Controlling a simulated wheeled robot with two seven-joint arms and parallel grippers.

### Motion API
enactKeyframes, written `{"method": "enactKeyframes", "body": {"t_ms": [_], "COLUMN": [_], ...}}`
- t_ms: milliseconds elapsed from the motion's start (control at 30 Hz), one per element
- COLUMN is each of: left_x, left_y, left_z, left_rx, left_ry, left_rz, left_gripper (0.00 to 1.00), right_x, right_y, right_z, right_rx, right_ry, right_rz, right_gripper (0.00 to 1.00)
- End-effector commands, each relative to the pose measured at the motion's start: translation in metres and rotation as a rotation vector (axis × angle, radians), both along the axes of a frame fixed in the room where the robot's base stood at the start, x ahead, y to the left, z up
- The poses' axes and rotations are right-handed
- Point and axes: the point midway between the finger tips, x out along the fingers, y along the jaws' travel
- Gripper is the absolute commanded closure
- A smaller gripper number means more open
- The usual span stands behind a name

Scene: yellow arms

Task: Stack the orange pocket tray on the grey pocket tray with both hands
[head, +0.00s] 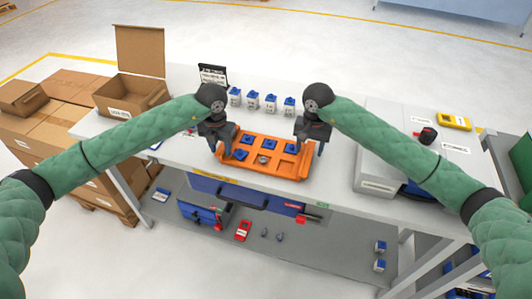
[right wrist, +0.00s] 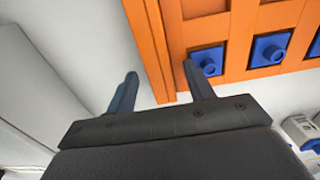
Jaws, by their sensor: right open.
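The orange pocket tray (head: 284,167) lies on the pale worktable, with blue parts in several of its pockets. It also shows in the right wrist view (right wrist: 232,28). My left gripper (head: 220,149) is at the tray's left end, its fingers apart near the end wall. My right gripper (head: 310,148) is at the right end. In the right wrist view its open fingers (right wrist: 160,92) stand either side of the tray's end wall, one outside and one over the tray, with gaps. I cannot make out a grey pocket tray in either view.
Several small white-and-blue containers (head: 253,101) stand behind the tray by a black sign (head: 212,76). An open cardboard box (head: 130,93) is at left. A grey machine (head: 381,171) stands at right, with a yellow device (head: 453,121) beyond. A lower shelf (head: 300,247) holds loose items.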

Motion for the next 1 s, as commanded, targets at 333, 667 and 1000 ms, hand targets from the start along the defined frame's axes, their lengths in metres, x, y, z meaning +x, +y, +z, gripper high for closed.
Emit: {"method": "enactKeyframes", "body": {"t_ms": [333, 667, 1000], "left_x": [0.0, 0.0, 0.0], "left_y": [0.0, 0.0, 0.0], "left_z": [0.0, 0.002, 0.022], "left_rx": [0.0, 0.0, 0.0], "left_ry": [0.0, -0.001, -0.001], "left_rz": [0.0, 0.0, 0.0], "left_gripper": [1.0, 1.0, 1.0], "right_x": [0.0, 0.0, 0.0], "right_y": [0.0, 0.0, 0.0], "right_z": [0.0, 0.002, 0.022], "right_rx": [0.0, 0.0, 0.0], "right_ry": [0.0, 0.0, 0.0], "right_rz": [0.0, 0.0, 0.0], "right_gripper": [1.0, 1.0, 1.0]}}
